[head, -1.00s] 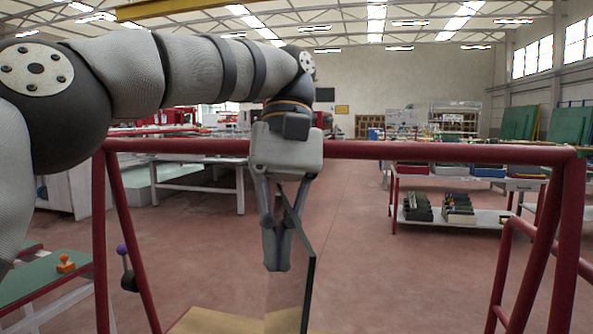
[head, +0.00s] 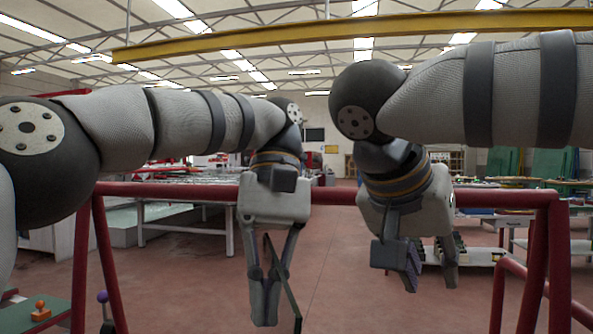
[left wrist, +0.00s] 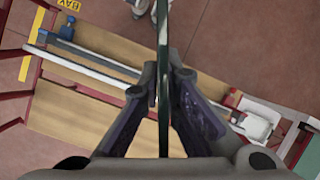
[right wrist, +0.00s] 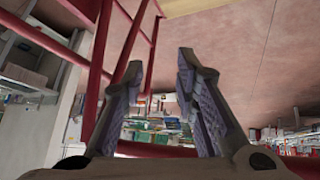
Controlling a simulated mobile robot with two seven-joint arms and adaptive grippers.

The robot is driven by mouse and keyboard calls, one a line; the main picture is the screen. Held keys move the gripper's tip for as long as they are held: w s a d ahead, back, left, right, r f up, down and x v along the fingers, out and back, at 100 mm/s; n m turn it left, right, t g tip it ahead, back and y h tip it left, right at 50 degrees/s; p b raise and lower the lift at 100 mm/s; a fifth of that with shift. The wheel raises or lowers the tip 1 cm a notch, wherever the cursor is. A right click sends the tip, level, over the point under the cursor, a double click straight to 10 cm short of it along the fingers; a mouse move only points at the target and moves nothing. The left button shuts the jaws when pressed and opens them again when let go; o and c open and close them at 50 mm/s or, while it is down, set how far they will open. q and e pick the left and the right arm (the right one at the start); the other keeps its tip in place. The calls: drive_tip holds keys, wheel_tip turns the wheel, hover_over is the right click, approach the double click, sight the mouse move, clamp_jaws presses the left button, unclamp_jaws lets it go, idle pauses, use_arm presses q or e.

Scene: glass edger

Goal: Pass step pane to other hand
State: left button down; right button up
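The step pane (head: 285,285) is a thin glass sheet with a dark edge, seen nearly edge-on and hanging upright in the head view. Its lower part is cut off by the frame. My left gripper (head: 265,318) points down and is shut on the pane. In the left wrist view the pane (left wrist: 163,70) shows as a narrow upright strip between the two fingers. My right gripper (head: 430,282) is to the right of the pane, apart from it, pointing down. Its fingers are spread and empty, also in the right wrist view (right wrist: 158,65).
A red rail frame (head: 335,195) crosses behind both grippers. Below the left gripper lies a wooden board (left wrist: 70,115) with metal bars (left wrist: 85,65). A green bench with an orange-handled stamp (head: 40,310) is at the lower left.

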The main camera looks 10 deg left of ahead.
use_arm(q)
drive_tip(key=shift+s+a, duration=0.1)
use_arm(e)
drive_tip(key=s+a+r+n+g+y, duration=0.1)
drive_tip(key=s+a+r+n+y, duration=0.35)
drive_tip(key=s+a+r, duration=0.3)
drive_tip(key=n+g+y, duration=0.2)
drive_tip(key=n+y, duration=0.1)
drive_tip(key=n, duration=0.2)
approach(272, 288)
drive_tip(key=shift+h, duration=0.35)
drive_tip(key=x, duration=1)
drive_tip(key=shift+s+a, duration=0.1)
drive_tip(key=shift+a, duration=0.15)
drive_tip(key=shift+c, duration=0.4)
clamp_jaws()
